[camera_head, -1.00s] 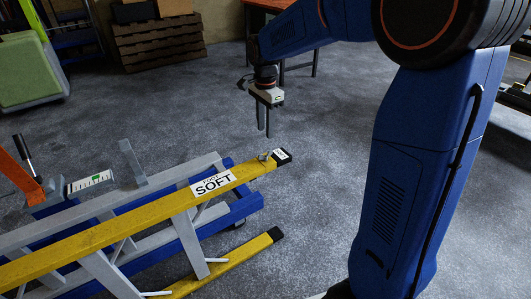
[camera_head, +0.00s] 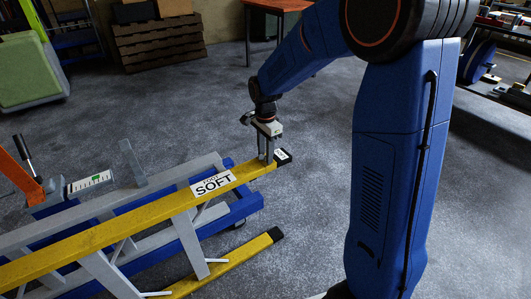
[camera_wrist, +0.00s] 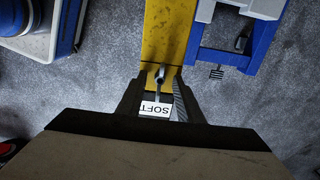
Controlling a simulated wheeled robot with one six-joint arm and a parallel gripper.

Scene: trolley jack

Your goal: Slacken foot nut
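The yellow beam (camera_head: 120,222) runs from lower left to its dark end cap at the middle of the head view, and the beam also shows in the wrist view (camera_wrist: 167,30). The small grey metal foot nut (camera_wrist: 159,74) stands on the beam near that end, beside a small white SOFT label (camera_wrist: 155,108). My gripper (camera_head: 266,158) points down over this end, and its fingers hide the nut in the head view. In the wrist view my gripper (camera_wrist: 158,88) has its dark fingers apart, one on each side of the nut's line. I see gaps between nut and fingers.
Grey and blue frame rails (camera_head: 238,208) run alongside, with an orange lever (camera_head: 22,165) at left. A lower yellow bar (camera_head: 235,262) lies near the floor.

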